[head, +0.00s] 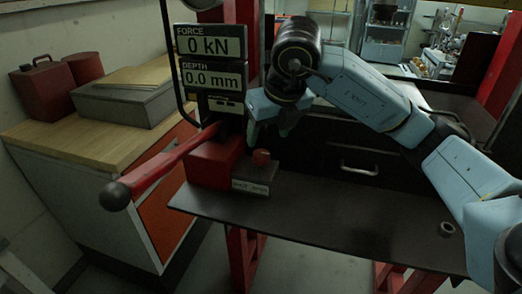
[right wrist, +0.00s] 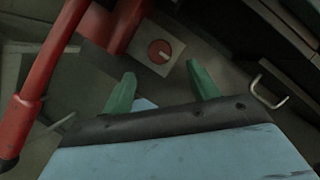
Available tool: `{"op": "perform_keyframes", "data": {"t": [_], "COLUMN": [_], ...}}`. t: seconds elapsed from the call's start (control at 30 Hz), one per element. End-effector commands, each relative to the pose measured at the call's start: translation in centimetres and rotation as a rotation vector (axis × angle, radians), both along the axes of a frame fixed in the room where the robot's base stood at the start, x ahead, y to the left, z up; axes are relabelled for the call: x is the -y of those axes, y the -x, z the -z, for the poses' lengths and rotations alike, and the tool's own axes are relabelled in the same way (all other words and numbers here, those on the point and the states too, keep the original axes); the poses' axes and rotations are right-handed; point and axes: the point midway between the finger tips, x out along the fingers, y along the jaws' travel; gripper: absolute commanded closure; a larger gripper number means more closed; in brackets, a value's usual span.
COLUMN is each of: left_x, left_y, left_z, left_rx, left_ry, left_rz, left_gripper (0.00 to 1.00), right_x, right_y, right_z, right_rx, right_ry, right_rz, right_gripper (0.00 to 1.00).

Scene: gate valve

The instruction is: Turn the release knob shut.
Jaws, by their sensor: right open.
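The red release knob (head: 261,157) sits on top of a small grey block (head: 255,178) with a white label, at the foot of the red press. In the right wrist view the round red knob (right wrist: 160,52) shows from above with a pale bar mark across it, on its light grey plate. My right gripper (head: 268,132) is above the knob, apart from it. In the right wrist view its two green fingers (right wrist: 162,84) are spread with nothing between them, and the knob lies beyond the fingertips. My left gripper is not in view.
A red pump lever (head: 160,166) with a black ball end sticks out to the left of the block. Displays (head: 211,58) reading 0 kN and 0.0 mm stand behind. The dark bench (head: 340,220) is mostly clear, with a small ring (head: 447,229) at right.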

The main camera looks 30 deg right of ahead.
Motion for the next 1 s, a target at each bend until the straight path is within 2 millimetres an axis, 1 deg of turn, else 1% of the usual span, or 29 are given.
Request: {"op": "perform_keyframes", "data": {"t": [0.03,0.07,0.17,0.2,0.3,0.4,0.57,0.77,0.8,0.87,1.0], "left_x": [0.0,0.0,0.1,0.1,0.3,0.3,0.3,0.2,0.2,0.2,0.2], "left_y": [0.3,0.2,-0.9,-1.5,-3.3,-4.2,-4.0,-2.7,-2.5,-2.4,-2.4], "left_z": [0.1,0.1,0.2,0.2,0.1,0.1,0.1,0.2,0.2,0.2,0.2], "left_rx": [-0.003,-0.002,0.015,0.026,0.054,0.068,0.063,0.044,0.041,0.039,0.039], "left_ry": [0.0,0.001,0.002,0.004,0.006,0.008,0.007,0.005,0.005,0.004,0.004], "left_rz": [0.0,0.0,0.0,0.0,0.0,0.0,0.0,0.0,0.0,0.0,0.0], "left_gripper": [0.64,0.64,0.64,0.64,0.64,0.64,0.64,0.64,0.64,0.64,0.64], "right_x": [0.1,0.1,0.1,0.1,0.2,0.2,0.2,0.2,0.2,0.2,0.2], "right_y": [-0.4,-0.6,-1.4,-1.6,-2.2,-2.6,-2.8,-2.8,-2.8,-2.8,-2.8], "right_z": [1.2,1.8,3.6,4.2,5.4,6.3,6.8,6.8,6.8,6.8,6.8], "right_rx": [-0.005,-0.006,-0.005,-0.004,-0.002,-0.001,0.0,0.0,0.0,0.0,0.0], "right_ry": [0.0,0.0,0.0,-0.001,-0.001,-0.002,-0.001,-0.001,-0.001,-0.001,-0.001], "right_rz": [0.002,0.002,0.0,0.001,0.001,-0.001,-0.001,-0.001,-0.001,-0.001,-0.002], "right_gripper": [0.41,0.41,0.41,0.41,0.41,0.41,0.41,0.41,0.42,0.5,0.68]}}
